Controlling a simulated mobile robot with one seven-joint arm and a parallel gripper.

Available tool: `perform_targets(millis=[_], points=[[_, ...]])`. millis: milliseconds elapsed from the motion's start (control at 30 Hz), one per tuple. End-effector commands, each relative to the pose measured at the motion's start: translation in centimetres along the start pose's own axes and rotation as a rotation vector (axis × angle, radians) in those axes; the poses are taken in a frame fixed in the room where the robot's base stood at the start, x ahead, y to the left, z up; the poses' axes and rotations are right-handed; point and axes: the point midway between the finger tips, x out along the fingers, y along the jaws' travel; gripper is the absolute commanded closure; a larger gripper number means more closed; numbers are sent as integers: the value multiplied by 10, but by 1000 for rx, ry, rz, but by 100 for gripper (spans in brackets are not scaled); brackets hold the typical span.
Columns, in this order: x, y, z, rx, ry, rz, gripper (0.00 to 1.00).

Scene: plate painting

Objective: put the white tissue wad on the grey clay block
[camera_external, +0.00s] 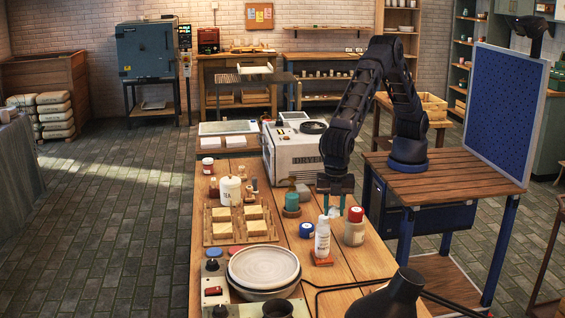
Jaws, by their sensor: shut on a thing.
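My gripper (335,206) points down over the right part of the long wooden table, beside a white bottle. Its jaws are shut on a small white thing (334,212), which looks like the tissue wad; the fingers partly hide it. It is close above or at the table level; I cannot tell which. Several pale blocks (254,212) lie on a wooden board (212,240) to the left of my gripper. All look tan or cream in this light, and I cannot pick out a grey clay block with certainty.
The white bottle (322,240) and a red-lidded jar (355,228) stand close to my gripper. Stacked plates (263,268) are in front.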

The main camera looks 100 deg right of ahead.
Motion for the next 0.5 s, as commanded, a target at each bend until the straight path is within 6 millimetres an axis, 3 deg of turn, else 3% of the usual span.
perform_targets(millis=[33,200,500], points=[[-5,16,20,48,1,0,89],[-16,57,82,210,2,-1,89],[-32,111,202,505,3,-2,89]])
